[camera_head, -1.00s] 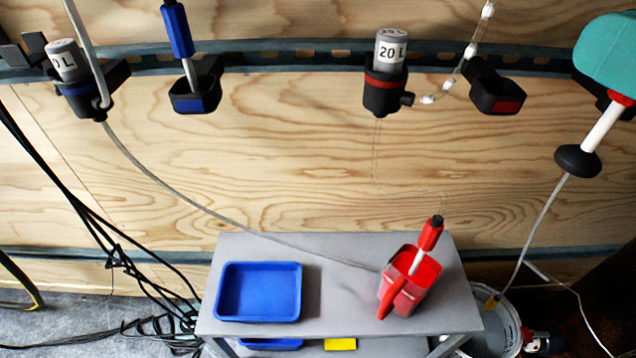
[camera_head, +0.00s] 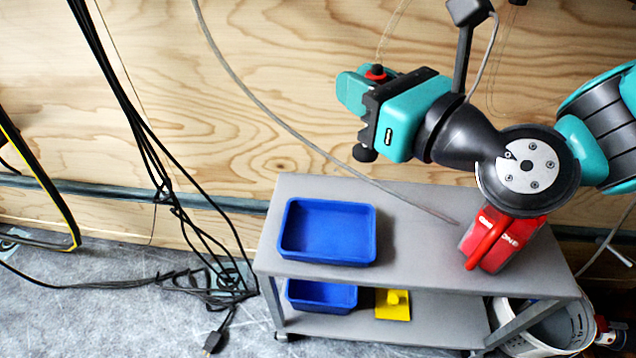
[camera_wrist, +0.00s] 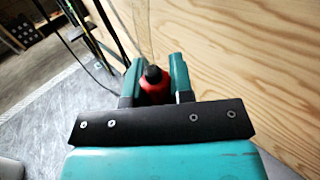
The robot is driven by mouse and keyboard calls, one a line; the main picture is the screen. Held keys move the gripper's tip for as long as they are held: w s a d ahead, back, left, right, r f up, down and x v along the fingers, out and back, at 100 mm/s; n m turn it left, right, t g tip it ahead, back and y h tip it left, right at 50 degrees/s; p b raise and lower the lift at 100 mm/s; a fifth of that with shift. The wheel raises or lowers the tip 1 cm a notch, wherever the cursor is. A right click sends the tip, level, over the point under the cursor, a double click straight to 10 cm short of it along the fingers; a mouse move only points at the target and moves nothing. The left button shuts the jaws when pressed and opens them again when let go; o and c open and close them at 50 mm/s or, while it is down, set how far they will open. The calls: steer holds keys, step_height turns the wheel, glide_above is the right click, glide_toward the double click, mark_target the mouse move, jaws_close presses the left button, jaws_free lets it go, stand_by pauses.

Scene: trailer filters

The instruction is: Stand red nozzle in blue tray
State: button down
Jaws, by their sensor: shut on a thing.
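My gripper (camera_head: 358,92) is shut on the red nozzle (camera_head: 377,73), holding it roughly upright. The nozzle's red, black-tipped top shows above the fingers, and its black foot shows below them. In the wrist view the red nozzle (camera_wrist: 155,88) sits between the two teal fingers of my gripper (camera_wrist: 155,75). The blue tray (camera_head: 322,235) is empty on the grey cart top. In the head view the gripper and nozzle appear above and slightly right of it, apart from it. Most of the nozzle's stem is hidden by the gripper.
A red jug (camera_head: 505,238) stands on the right of the cart top (camera_head: 410,240), partly behind my arm. A second blue tray (camera_head: 320,296) and a yellow piece (camera_head: 393,304) lie on the lower shelf. A white bucket (camera_head: 555,330) stands at right; black cables hang at left.

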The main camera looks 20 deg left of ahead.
steer(key=a+f+b, duration=0.2)
steer(key=f+b, duration=0.2)
steer(key=f, duration=0.4)
steer(key=s+a+f+b, duration=0.1)
steer(key=f+b, duration=0.3)
steer(key=f, duration=0.5)
steer(key=shift+a+t, duration=0.3)
steer(key=shift+a, duration=0.25)
steer(key=shift+s+f+b, duration=0.1)
steer(key=shift+f+b, duration=0.75)
steer(key=c, duration=0.9)
jaws_free()
